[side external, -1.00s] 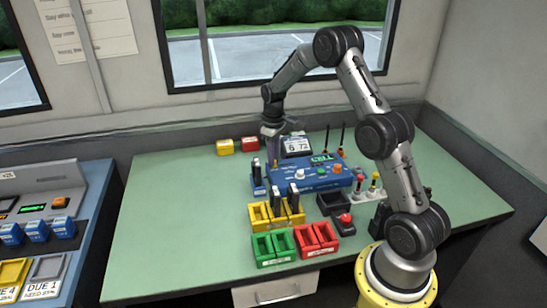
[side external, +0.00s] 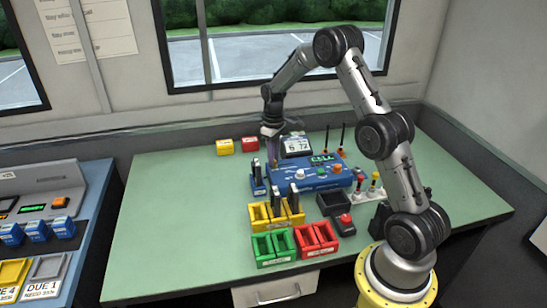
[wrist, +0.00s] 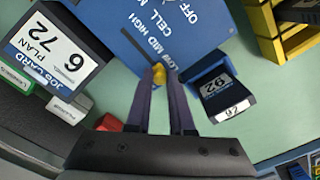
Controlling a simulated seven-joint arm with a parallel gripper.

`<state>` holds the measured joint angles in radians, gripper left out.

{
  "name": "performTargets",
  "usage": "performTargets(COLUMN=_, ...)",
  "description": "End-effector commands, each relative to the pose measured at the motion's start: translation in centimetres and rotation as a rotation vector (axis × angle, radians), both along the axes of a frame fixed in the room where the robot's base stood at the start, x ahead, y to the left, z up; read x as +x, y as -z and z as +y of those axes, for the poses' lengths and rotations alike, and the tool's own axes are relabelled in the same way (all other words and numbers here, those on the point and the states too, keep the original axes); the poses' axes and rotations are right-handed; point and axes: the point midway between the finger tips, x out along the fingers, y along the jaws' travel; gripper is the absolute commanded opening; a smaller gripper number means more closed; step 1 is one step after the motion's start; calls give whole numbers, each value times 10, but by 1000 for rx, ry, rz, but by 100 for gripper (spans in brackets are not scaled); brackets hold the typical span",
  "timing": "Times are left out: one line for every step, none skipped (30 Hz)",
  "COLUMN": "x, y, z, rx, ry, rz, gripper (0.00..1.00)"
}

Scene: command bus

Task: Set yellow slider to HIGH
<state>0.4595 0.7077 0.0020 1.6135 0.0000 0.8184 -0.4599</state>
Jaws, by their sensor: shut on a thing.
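The blue console (side external: 310,177) stands on the green table, with a slider scale printed LOW, MID, HIGH that shows in the wrist view (wrist: 178,28). The yellow slider knob (wrist: 158,72) is at the console's edge by this scale, nearer the LOW and MID lettering than HIGH. Its exact stop is hard to tell. My gripper (wrist: 164,74) has its fingers closed around the knob, which is partly hidden by the left finger. In the side view my gripper (side external: 273,160) points down at the console's left end, where the knob is too small to make out.
A job card display (wrist: 62,55) reading 6 72 is close on one side of my fingers. A blue holder with a dark block marked 92 (wrist: 222,93) is close on the other. Yellow bins (side external: 259,216), green bins (side external: 264,250) and red bins (side external: 318,238) stand in front.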

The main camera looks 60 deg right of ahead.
Motion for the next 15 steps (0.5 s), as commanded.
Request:
performTargets(x=0, y=-1, z=0, rx=0, ry=0, rz=0, gripper=0)
performTargets(x=-1, y=-1, z=-1, rx=0, ry=1, rz=0, gripper=0)
performTargets(x=-3, y=-1, z=-4, rx=0, ry=2, rz=0, gripper=0)
performTargets(x=-6, y=-1, z=-7, rx=0, ry=4, rz=0, gripper=0)
performTargets(x=-10, y=-1, z=-11, rx=0, ry=4, rz=0, gripper=0)
performTargets(x=-16, y=-1, z=-17, rx=0, ry=6, rz=0, gripper=0)
performTargets(x=-21, y=-1, z=-22, rx=0, ry=6, rz=0, gripper=0)
performTargets(x=-26, y=-1, z=-26, rx=1, ry=6, rz=1, gripper=0)
performTargets(x=-31, y=-1, z=-32, rx=0, ry=7, rz=0, gripper=0)
performTargets(x=-35, y=-1, z=-35, rx=0, ry=5, rz=0, gripper=0)
performTargets(x=-38, y=-1, z=-38, rx=0, ry=5, rz=1, gripper=0)
performTargets(x=-41, y=-1, z=-42, rx=0, ry=4, rz=0, gripper=0)
performTargets(x=-43, y=-1, z=-44, rx=0, ry=3, rz=0, gripper=0)
performTargets(x=-44, y=-1, z=-45, rx=0, ry=2, rz=0, gripper=0)
performTargets(x=-46, y=-1, z=-46, rx=0, ry=1, rz=0, gripper=0)
